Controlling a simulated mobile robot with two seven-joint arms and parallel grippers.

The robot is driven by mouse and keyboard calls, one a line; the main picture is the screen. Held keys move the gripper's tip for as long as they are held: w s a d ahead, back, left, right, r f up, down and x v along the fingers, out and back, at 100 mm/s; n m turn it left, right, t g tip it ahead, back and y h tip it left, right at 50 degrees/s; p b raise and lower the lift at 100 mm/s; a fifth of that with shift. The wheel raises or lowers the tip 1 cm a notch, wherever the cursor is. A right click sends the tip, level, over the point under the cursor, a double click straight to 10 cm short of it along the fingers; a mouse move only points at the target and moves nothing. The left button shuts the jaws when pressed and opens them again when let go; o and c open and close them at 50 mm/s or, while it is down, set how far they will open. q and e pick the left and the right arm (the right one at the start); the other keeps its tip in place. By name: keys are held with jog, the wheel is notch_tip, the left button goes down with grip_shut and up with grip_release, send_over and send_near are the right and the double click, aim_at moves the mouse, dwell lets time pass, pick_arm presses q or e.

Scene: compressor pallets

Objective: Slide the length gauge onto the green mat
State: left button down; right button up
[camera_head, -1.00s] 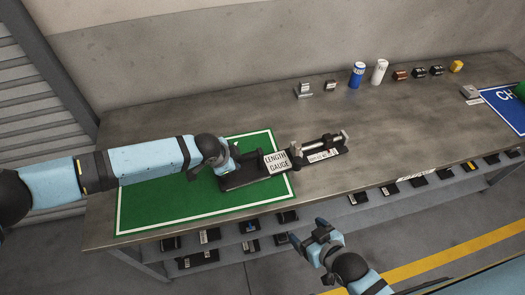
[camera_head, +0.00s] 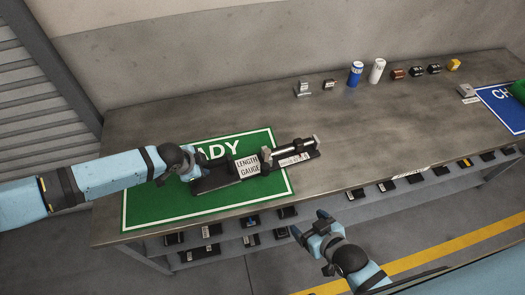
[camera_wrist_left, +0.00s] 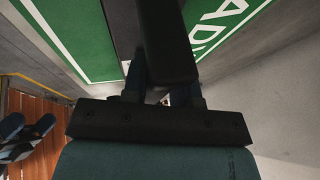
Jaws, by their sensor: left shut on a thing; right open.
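The length gauge (camera_head: 247,167) is a long black fixture with a white "LENGTH GAUGE" label and a metal rod and clamp at its right end. Its left and middle parts lie over the green mat (camera_head: 150,212); its right end reaches past the mat's right edge over the bare bench. My left gripper (camera_head: 190,172) is shut on the gauge's left end; the jaws are partly hidden in the head view. The left wrist view shows a dark bar (camera_wrist_left: 165,45) between the fingers, with the mat beyond. My right gripper (camera_head: 308,229) is open and empty in front of the bench.
The grey bench (camera_head: 400,120) is clear to the right of the gauge. Small metal parts, a blue can (camera_head: 355,74) and a white can (camera_head: 377,70) stand along the back. A blue mat (camera_head: 505,105) lies at the far right. A lower shelf holds several dark parts.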

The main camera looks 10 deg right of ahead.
pick_arm(q)
jog(key=a+p, duration=0.1)
jog(key=a, duration=0.5)
jog(key=shift+s+a+f, duration=0.1)
jog(key=shift+a+f, duration=0.05)
jog(key=shift+a, duration=0.1)
jog(key=shift+a+f, duration=0.1)
jog(key=shift+a, duration=1.4)
jog(key=c, duration=0.8)
grip_release()
jog(key=shift+p, duration=0.3)
jog(key=shift+r, duration=0.45)
jog(key=v, duration=1.1)
jog(key=shift+a, duration=0.15)
